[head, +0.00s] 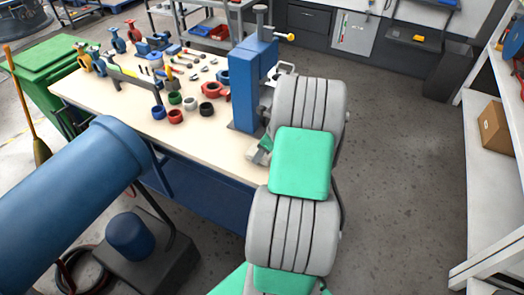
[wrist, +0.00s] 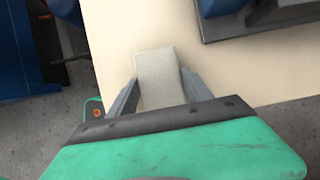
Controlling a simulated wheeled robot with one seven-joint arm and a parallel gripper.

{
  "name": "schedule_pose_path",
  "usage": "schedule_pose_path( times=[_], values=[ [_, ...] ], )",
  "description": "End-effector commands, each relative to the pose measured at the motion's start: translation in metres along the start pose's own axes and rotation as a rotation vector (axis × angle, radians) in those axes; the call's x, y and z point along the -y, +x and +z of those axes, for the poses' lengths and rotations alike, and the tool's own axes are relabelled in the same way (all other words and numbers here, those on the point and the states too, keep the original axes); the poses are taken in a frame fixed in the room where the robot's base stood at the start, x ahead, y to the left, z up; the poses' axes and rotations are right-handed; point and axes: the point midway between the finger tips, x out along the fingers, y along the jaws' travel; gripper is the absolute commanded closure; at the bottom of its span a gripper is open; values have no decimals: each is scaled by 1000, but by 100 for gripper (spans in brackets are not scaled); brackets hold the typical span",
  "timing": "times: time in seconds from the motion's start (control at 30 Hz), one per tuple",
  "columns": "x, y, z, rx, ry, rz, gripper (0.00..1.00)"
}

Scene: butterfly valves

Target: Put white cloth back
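The white cloth (wrist: 157,72) shows in the wrist view as a small pale grey-white folded piece with a woven texture. It appears over the light worktop near its edge. My gripper (wrist: 160,78) has one finger along each side of the cloth, with the tips close to its edges. Whether they press on it is not clear. In the head view my gripper (head: 257,153) is low at the near right edge of the workbench (head: 225,152), mostly behind my arm; the cloth cannot be made out clearly there.
A blue press-like stand (head: 245,95) is on the bench beside my gripper. Coloured rings and valve parts (head: 176,116) lie further left. A large blue pipe (head: 70,185) fills the lower left. A white shelf (head: 480,190) with a cardboard box (head: 494,127) stands right. Floor between is clear.

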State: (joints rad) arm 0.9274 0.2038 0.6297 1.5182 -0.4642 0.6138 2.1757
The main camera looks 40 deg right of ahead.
Motion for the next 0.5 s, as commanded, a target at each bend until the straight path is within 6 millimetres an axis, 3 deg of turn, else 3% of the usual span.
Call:
schedule_pose_path(
  times=[0.27,0.5],
  values=[
    [0,0,0,0,0,0,20],
    [0,-1,0,0,0,0,20]
  ],
)
